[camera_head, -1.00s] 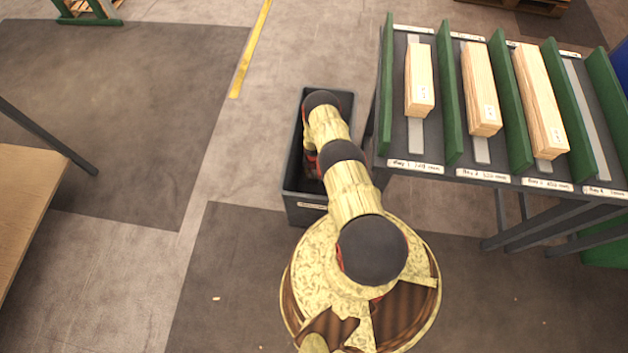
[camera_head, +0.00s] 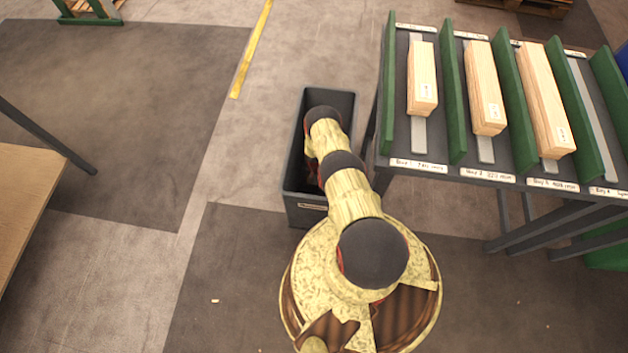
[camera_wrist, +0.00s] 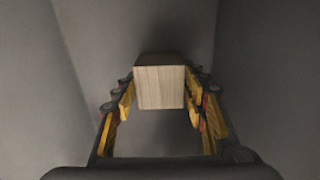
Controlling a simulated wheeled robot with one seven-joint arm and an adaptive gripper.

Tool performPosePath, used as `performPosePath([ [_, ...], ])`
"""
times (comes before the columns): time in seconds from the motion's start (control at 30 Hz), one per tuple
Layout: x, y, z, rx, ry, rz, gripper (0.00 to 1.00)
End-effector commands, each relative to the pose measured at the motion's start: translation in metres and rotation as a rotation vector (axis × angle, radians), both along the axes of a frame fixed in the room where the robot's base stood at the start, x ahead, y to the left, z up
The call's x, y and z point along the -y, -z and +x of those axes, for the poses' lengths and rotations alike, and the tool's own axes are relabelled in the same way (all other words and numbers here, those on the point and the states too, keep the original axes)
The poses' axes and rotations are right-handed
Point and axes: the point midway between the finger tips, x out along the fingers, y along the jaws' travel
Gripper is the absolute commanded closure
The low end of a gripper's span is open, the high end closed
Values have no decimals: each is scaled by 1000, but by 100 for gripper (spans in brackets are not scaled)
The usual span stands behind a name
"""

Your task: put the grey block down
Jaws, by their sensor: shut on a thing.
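My gripper (camera_wrist: 160,105) shows in the wrist view, with yellow finger pads on both sides of a block (camera_wrist: 160,88). The gripper is shut on this block. The block's near end looks pale beige with wood grain, not clearly grey, and its top is dark. Plain grey walls surround it, so the gripper appears to be down inside the dark grey bin (camera_head: 340,100). In the head view my arm reaches over this bin and hides both gripper and block. I cannot tell whether the block touches the bin floor.
A rack (camera_head: 423,178) with green dividers (camera_head: 453,100) stands right of the bin. It bears three wooden beams, on the left (camera_head: 421,80), in the middle (camera_head: 484,90) and on the right (camera_head: 545,95); its rightmost bay is empty. A wooden table (camera_head: 25,190) is at left. Floor between is clear.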

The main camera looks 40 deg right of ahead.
Motion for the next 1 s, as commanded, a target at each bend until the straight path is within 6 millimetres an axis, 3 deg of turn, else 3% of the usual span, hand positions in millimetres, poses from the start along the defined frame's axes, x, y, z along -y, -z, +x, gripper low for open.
performPosePath([
  [0.17, 0, 3, 0, 0, 0, 0, 88],
  [0.2, 0, 3, 0, 0, 0, 0, 55],
  [0.5, 0, 3, 0, 0, 0, 0, 39],
  [0.83, 0, 1, 0, 1, 0, -1, 39],
  [1.0, 1, -10, 1, 2, 0, -1, 39],
])
